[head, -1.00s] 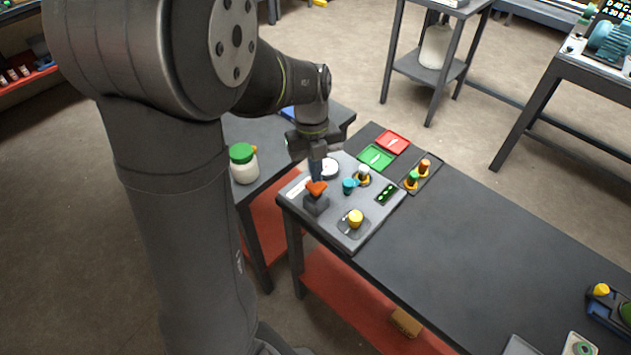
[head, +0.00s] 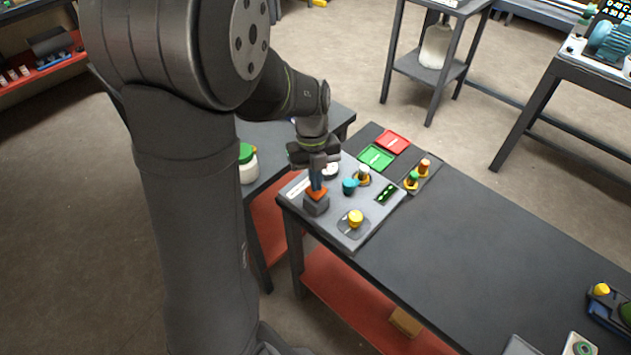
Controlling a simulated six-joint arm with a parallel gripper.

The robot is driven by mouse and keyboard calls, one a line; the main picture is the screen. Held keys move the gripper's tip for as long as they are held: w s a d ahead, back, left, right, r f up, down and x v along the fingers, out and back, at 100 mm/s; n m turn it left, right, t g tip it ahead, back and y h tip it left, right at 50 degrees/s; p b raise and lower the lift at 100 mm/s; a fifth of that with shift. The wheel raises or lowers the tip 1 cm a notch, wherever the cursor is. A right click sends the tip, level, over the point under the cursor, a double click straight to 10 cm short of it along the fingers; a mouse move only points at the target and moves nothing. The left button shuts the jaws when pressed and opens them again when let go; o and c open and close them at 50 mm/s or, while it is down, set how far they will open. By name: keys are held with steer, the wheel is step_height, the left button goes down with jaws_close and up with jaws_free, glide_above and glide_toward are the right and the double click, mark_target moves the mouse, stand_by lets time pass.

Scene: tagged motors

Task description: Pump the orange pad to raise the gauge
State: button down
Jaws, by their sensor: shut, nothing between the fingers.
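The orange pad (head: 321,197) sits on top of a dark grey block (head: 316,208) at the left front of a light grey panel (head: 329,228). My gripper (head: 316,187) is shut and empty, pointing down over the pad. Its fingertips overlap the pad's upper part in the head view; I cannot tell whether they touch it. A round white-faced gauge (head: 332,170) lies just behind the fingers, partly hidden by them. Its reading is too small to make out.
Beside the pad stand a teal knob (head: 350,186), a white-topped knob (head: 363,172) and a yellow knob (head: 355,218). A green tray (head: 376,157) and a red tray (head: 393,142) lie behind.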

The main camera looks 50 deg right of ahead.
stand_by(0.3)
steer(key=shift+r, duration=1.65)
steer(key=shift+f, duration=0.1)
steer(key=shift+f, duration=1.65)
steer(key=shift+r, duration=1.7)
